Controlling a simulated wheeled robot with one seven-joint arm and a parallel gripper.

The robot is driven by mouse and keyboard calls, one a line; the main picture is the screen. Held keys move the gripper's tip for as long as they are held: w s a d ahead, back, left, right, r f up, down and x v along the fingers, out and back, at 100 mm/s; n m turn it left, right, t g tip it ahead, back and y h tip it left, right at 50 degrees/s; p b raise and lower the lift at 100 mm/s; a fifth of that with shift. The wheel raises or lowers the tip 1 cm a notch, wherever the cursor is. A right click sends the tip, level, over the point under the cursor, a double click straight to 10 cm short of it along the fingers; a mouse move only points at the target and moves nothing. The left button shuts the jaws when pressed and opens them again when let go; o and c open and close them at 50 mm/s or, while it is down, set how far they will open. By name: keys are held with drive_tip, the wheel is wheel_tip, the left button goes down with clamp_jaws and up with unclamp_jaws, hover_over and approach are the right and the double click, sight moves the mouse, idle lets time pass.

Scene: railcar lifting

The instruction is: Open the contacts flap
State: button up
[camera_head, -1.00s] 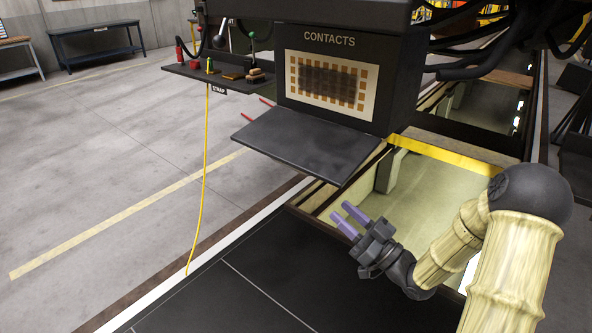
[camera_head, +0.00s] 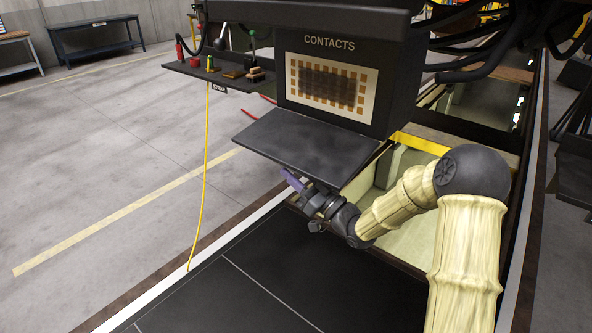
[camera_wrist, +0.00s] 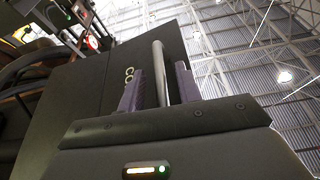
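The contacts flap (camera_head: 308,140) is a dark flat panel, lowered and standing out from the foot of the box marked CONTACTS (camera_head: 398,75). The contact panel (camera_head: 322,82) is exposed, with orange squares and a blackened middle. My gripper (camera_head: 291,178) is just below the flap's front edge, its purple fingers partly hidden. In the wrist view my gripper (camera_wrist: 158,88) has its fingers apart, with a pale round bar (camera_wrist: 159,70) between them. A dark panel is behind them. I cannot tell whether the fingers touch the bar.
A small shelf (camera_head: 190,70) with tools is left of the box, and a yellow cord (camera_head: 205,160) hangs from it. A pit (camera_head: 415,215) with a yellow edge is under the box. The floor (camera_head: 100,150) at left is clear.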

sight(290, 156)
drive_tip(key=shift+w+a, duration=0.1)
drive_tip(key=shift+w, duration=0.05)
clamp_jaws()
drive_tip(key=r+m+p, duration=0.1)
drive_tip(key=s+r+m+t+h+p, duration=0.1)
drive_tip(key=r+m, duration=0.1)
drive_tip(key=a+r+m+h+p, duration=0.1)
drive_tip(key=shift+s+r+t, duration=0.15)
drive_tip(key=shift+r+t, duration=0.05)
drive_tip(key=shift+t, duration=0.2)
drive_tip(key=shift+s+a+r+m+h+p, duration=0.15)
drive_tip(key=shift+r+m+p, duration=0.2)
drive_tip(key=shift+m, duration=0.2)
drive_tip(key=shift+d+r+m+h+p, duration=0.1)
drive_tip(key=shift+r+m+h+p, duration=0.15)
drive_tip(key=shift+m, duration=0.3)
drive_tip(key=shift+f, duration=0.1)
